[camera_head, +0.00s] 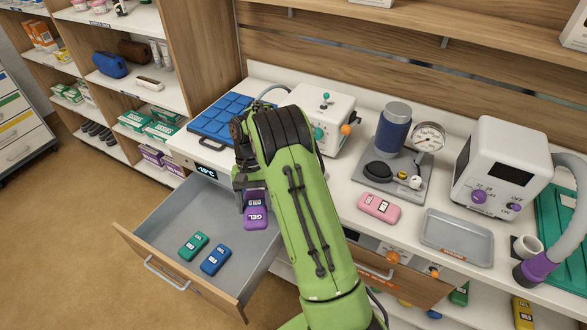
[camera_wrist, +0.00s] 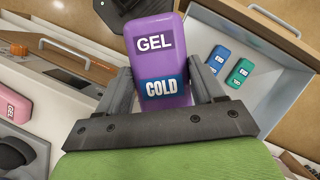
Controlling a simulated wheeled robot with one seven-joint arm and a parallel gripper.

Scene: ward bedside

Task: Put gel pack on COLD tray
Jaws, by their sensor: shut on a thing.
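A purple gel pack (camera_head: 255,212) with "GEL" and "COLD" labels (camera_wrist: 155,55) is held between the two fingers of my gripper (camera_head: 247,187). In the wrist view my gripper (camera_wrist: 160,88) is shut on its sides. The pack is over the open grey drawer; its exact height cannot be told. A grey tray (camera_head: 456,258) lies empty on the counter at the right; its small reddish label is too small to read. A blue gridded pad (camera_head: 222,118) lies on the counter at the back left, partly hidden by my arm. I cannot tell which is the COLD tray.
The open drawer (camera_head: 153,211) holds a green pack (camera_head: 194,246) and a blue pack (camera_head: 216,260). A "-15°C" display (camera_head: 207,172) sits above it. A pink pack (camera_head: 379,207) lies left of the grey tray. White machines and a blue cylinder (camera_head: 394,130) crowd the counter's back.

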